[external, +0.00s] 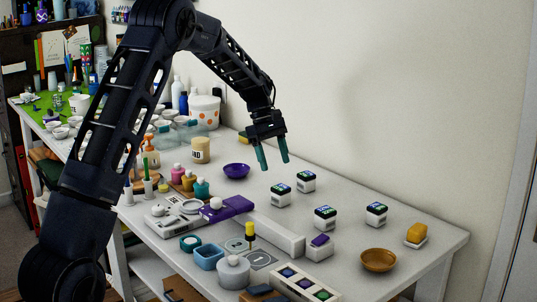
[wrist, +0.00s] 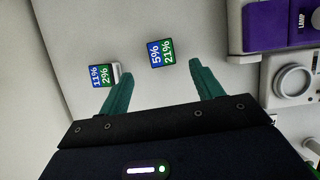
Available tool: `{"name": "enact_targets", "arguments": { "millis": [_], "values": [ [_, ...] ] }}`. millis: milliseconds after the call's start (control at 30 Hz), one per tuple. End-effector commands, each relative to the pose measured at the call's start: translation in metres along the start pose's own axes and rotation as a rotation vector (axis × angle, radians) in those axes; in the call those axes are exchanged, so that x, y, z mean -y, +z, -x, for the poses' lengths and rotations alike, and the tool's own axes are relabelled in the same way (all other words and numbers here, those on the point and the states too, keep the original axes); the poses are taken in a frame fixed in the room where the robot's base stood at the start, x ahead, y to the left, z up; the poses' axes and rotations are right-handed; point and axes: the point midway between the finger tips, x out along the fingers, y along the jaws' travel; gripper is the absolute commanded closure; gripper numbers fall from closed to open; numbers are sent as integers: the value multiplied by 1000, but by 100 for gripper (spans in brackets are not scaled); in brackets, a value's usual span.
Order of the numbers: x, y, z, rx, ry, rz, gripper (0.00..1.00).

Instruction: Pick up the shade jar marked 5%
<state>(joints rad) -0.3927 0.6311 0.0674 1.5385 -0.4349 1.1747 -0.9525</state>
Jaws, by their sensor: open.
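The jar marked 5% (wrist: 162,53) shows from above in the wrist view, with 5% on its blue half and 21% on its green half. It lies just beyond my fingertips, nearer the right one. In the external view it appears to be the white jar (external: 280,198) with a blue-green top, below my gripper. A second jar, marked 11% and 2% (wrist: 102,76), stands by the left finger; it appears to be the jar (external: 306,184) nearer the wall. My gripper (external: 273,165) is open and empty above the table; its teal fingers (wrist: 160,72) point down.
Two more jars with blue-green tops (external: 325,220) (external: 376,215) stand farther right. A purple bowl (external: 236,171) is left of the gripper. A purple lamp unit (external: 230,207) and a long white block (external: 272,236) lie in front. The wall is close behind.

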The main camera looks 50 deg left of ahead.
Motion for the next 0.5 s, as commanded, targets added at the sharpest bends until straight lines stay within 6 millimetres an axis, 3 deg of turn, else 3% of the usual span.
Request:
{"name": "enact_targets", "arguments": {
  "millis": [300,500],
  "values": [
    [1,0,-42,0,-2,-2,35],
    [1,-1,-54,0,-1,-3,35]
  ]
}}
